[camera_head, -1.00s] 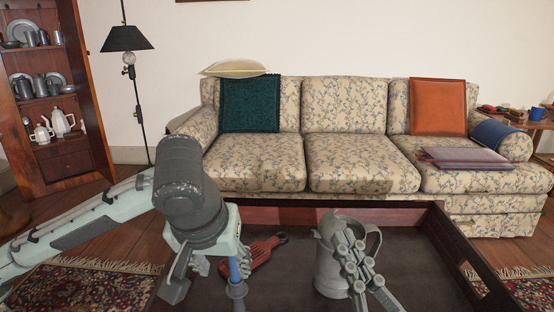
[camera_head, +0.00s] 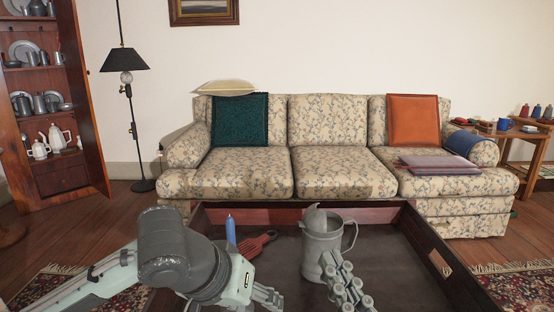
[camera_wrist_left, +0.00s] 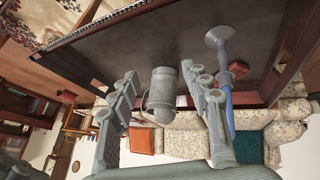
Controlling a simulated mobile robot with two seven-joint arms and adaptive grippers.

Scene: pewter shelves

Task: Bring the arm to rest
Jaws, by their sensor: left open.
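The dark tray table (camera_head: 395,255) has raised wooden edges. A red-brown paddle-like object (camera_head: 252,246) lies beside the candle. A floral sofa (camera_head: 330,170) stands behind the table. A cabinet (camera_head: 60,120) and floor lamp (camera_head: 128,110) stand at left. The table's right part is clear.

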